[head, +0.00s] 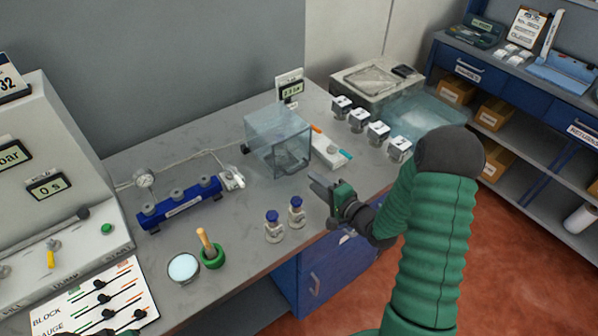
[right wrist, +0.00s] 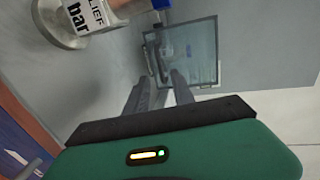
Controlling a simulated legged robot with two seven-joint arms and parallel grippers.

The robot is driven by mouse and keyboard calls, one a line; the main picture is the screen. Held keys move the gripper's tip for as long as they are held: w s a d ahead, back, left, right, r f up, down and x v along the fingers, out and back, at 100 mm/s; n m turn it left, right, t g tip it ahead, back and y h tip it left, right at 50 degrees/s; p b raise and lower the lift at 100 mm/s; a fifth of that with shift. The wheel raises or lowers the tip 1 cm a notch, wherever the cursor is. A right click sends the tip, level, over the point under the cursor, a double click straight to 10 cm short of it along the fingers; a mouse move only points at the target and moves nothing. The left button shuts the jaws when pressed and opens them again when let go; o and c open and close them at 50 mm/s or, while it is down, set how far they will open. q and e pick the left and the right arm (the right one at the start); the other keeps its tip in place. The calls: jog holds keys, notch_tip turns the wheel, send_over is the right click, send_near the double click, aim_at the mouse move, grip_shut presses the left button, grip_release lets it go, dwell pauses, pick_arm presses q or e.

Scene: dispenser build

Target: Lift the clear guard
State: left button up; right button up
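The clear guard (head: 278,145) is a see-through box standing on the grey bench, left of a white block with an orange end. A clear framed panel, likely the guard, shows beyond my fingers in the right wrist view (right wrist: 198,55). My right gripper (head: 318,188) is in front and to the right of the guard, apart from it. Its two fingers stand apart with nothing between them in the right wrist view (right wrist: 160,80). Only a dark and green piece, likely my left gripper (head: 112,332), shows at the bottom left edge; its fingers cannot be made out.
Two blue-capped bottles (head: 274,228) stand near the bench's front edge, close to my right gripper. Several small white-topped blocks (head: 378,133) stand behind right.

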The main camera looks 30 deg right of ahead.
jog(key=x, duration=0.7)
jog(key=shift+d+f, duration=0.2)
jog(key=shift+d, duration=0.05)
jog(key=shift+w, duration=0.3)
jog(key=shift+a, duration=0.25)
grip_shut()
jog(key=shift+d, duration=0.1)
jog(key=shift+f, duration=0.1)
